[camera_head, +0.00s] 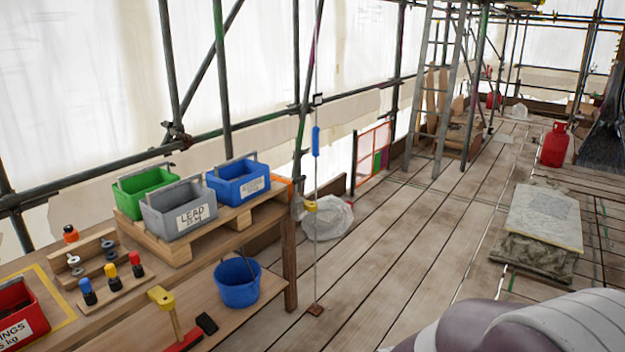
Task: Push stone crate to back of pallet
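A wooden pallet (235,220) lies on the workbench at the left. On it stand three handled crates: a green crate (130,203), a grey crate (165,222) with a label that reads LEAD, and a blue crate (225,189) with a white label too small to read. The grey crate is at the front of the pallet, the green one behind it and the blue one to its right. I cannot tell from the labels which crate is the stone crate. Neither of my grippers shows in the head view.
A red crate (15,325) is cut off at the lower left. A wooden rack (125,290) with coloured-handled tools, a hammer (207,324) and a blue bucket (238,298) are near the pallet. A plumb line hangs right of the bench.

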